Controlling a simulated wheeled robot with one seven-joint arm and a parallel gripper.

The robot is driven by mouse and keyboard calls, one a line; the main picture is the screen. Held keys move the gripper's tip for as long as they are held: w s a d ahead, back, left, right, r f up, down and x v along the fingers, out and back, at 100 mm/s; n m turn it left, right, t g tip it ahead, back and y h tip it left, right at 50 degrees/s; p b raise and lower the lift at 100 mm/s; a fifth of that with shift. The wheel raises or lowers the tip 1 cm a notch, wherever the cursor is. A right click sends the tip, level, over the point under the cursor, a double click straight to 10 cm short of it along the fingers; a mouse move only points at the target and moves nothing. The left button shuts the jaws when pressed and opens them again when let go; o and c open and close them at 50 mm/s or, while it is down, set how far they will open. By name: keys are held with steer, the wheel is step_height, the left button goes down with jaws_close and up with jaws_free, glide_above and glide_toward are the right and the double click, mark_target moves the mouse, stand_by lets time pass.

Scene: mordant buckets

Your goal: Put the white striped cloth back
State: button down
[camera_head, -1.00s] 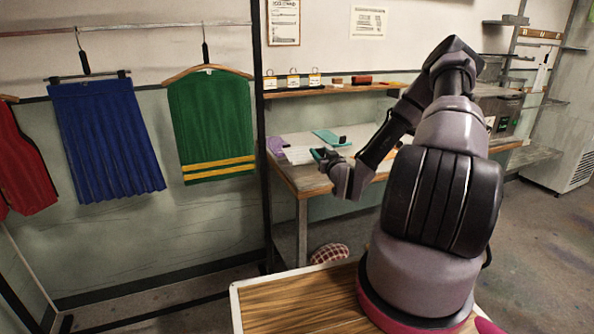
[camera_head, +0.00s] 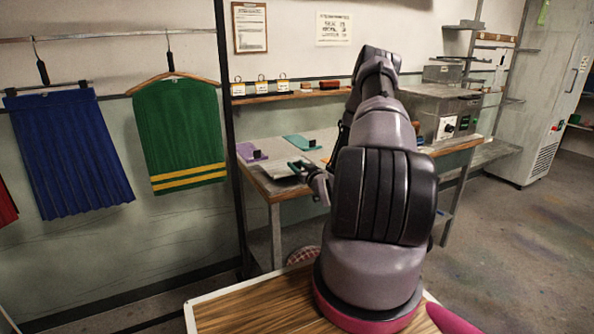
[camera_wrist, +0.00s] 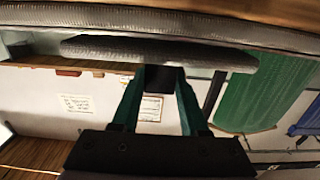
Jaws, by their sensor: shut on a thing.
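My gripper (camera_head: 302,168) is over the front part of the work table, seen small beside my arm. In the wrist view its two green fingers (camera_wrist: 160,82) are shut on a dark block. This block joins a thin, flat, pale grey ribbed piece (camera_wrist: 90,48), which looks like the white striped cloth. In the head view the pale cloth (camera_head: 281,167) shows just left of the fingers, partly hidden. I cannot tell whether it touches the table. A purple cloth (camera_head: 247,155) and a teal cloth (camera_head: 298,143), each with a dark block, lie on the table.
A shelf (camera_head: 285,96) with several small tagged items runs above the work table (camera_head: 262,186). A green garment (camera_head: 180,130) and a blue skirt (camera_head: 70,150) hang at left. A metal appliance (camera_head: 440,112) stands at right. A wood-topped surface (camera_head: 260,305) is in front.

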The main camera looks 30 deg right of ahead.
steer(key=shift+f, duration=0.75)
steer(key=shift+f, duration=0.1)
steer(key=shift+c, duration=2.1)
jaws_free()
